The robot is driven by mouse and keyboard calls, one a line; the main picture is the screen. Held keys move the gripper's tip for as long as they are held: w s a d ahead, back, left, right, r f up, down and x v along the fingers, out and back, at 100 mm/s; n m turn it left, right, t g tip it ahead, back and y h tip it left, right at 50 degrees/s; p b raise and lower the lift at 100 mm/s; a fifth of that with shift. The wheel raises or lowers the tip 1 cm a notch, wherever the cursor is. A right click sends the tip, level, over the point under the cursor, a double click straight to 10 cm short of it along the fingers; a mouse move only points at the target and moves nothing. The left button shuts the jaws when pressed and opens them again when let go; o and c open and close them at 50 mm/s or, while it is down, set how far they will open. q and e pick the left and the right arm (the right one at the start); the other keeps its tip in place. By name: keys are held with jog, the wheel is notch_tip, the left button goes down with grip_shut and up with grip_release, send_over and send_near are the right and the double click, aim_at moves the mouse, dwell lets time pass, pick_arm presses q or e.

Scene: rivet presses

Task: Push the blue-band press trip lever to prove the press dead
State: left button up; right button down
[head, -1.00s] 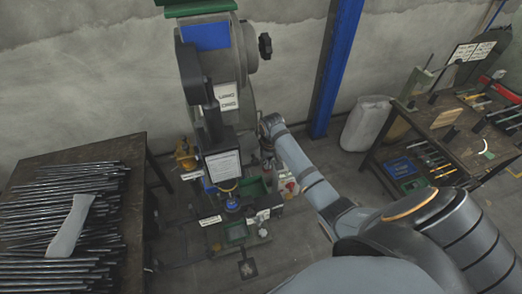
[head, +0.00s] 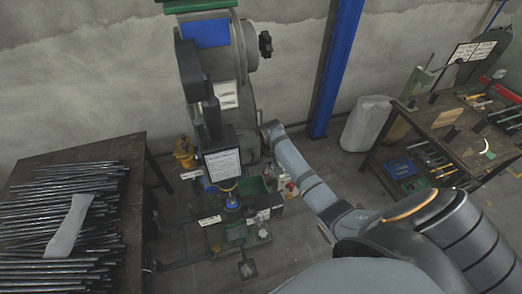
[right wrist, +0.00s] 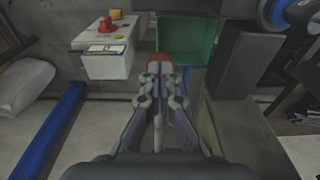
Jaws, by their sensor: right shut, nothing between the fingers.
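The press with a blue panel (head: 206,34) stands at the centre of the head view. My right arm reaches to its right side, and my right gripper (right wrist: 159,72) is low beside the press. In the right wrist view its fingers are shut with nothing between them. A red part (right wrist: 158,58) shows just beyond the fingertips; I cannot tell whether they touch it or whether it is the trip lever. In the head view the gripper is small and mostly lost against the press. My left gripper is not in view.
A green bin (right wrist: 187,42) lies just beyond the fingers. A pale control box (right wrist: 107,62) with red and yellow buttons is to its left. A table of rods (head: 110,160) stands left, a workbench (head: 465,140) right. A blue post (head: 335,70) rises behind.

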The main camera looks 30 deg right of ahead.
jog(key=shift+f, duration=0.4)
jog(key=shift+f+b, duration=0.35)
jog(key=shift+f, duration=0.2)
jog(key=shift+r, duration=0.15)
jog(key=shift+s+r+p, duration=0.15)
jog(key=shift+r+p, duration=0.25)
jog(key=shift+p, duration=0.05)
jog(key=r, duration=0.1)
jog(key=s+r, duration=0.1)
jog(key=r, duration=0.1)
jog(key=s+r+p, duration=0.1)
jog(key=shift+s+a+r, duration=0.15)
jog(key=shift+s+a, duration=0.1)
jog(key=shift+a, duration=0.05)
